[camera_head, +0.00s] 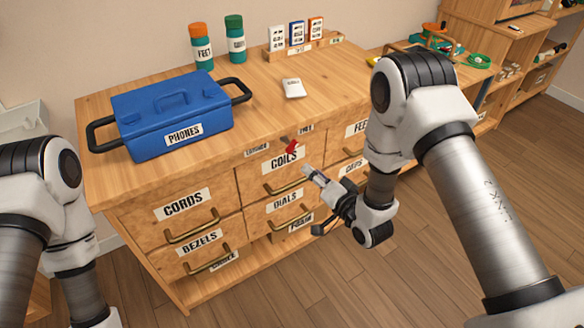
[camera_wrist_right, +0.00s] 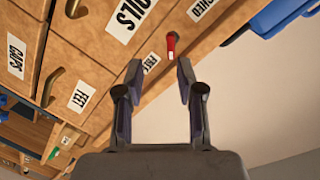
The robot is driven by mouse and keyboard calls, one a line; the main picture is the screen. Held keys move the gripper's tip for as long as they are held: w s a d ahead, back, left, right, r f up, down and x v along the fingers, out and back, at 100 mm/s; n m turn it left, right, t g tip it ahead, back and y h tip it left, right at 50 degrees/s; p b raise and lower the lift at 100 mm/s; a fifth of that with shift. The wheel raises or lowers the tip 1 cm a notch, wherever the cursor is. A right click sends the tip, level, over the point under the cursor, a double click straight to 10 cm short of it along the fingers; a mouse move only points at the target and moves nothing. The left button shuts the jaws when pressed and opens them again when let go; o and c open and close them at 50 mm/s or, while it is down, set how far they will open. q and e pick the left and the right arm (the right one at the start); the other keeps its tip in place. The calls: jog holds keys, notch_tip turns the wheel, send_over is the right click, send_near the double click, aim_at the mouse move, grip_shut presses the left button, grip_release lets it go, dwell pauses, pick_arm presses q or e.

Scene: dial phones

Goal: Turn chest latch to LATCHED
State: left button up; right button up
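The chest latch is a small red lever (camera_head: 291,147) on the front of the wooden chest (camera_head: 335,100), above the COILS drawer. A LATCHED label (camera_head: 256,149) is on its left and a FREE label (camera_head: 306,129) on its right. In the right wrist view the red latch (camera_wrist_right: 171,42) shows just beyond the fingertips, near the FREE label (camera_wrist_right: 151,62); which label it points to is hard to tell. My right gripper (camera_head: 310,174) is open and empty, below and right of the latch and apart from it. It also shows open in the wrist view (camera_wrist_right: 159,75). My left gripper is out of view.
A blue PHONES box (camera_head: 170,110) with black handles stands on the chest top at left. Drawer handles (camera_head: 285,188) stick out below the latch. Open floor lies in front.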

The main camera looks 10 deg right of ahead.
aim_at(294, 150)
jog(key=shift+n+t+y, duration=0.4)
jog(key=shift+n+t, duration=0.1)
jog(key=shift+t, duration=0.2)
jog(key=b+x, duration=0.1)
jog(key=x, duration=0.2)
jog(key=b+x, duration=0.1)
jog(key=x, duration=0.3)
jog(key=b+x, duration=0.1)
jog(key=x, duration=0.3)
jog(key=shift+w+d+r+b, duration=0.1)
jog(key=shift+w+r+b, duration=0.05)
jog(key=shift+r+b, duration=0.15)
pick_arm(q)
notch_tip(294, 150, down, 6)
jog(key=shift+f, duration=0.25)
pick_arm(e)
grip_shut()
